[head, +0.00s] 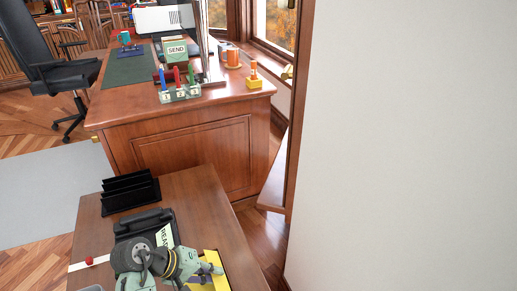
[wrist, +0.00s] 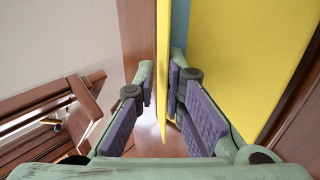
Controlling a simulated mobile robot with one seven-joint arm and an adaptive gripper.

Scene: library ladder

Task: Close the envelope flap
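The yellow envelope (head: 221,282) lies at the front right of the low wooden table in the head view, partly covered by my arm. In the wrist view its yellow body (wrist: 245,60) fills the upper right. The yellow flap (wrist: 163,45) is seen nearly edge-on, standing away from the body with a blue-grey strip between them. My gripper (wrist: 161,72) is open, with one finger on each side of the flap. The left finger is apart from the flap. The right finger is close to it; I cannot tell whether they touch. In the head view my gripper (head: 208,268) is over the envelope.
The low table (head: 200,195) also holds a black file rack (head: 130,192), a black tray (head: 143,222) with a green-white card (head: 166,236), and a red-knobbed item (head: 89,260). A large desk (head: 190,140) stands behind. A white wall (head: 410,150) is at right.

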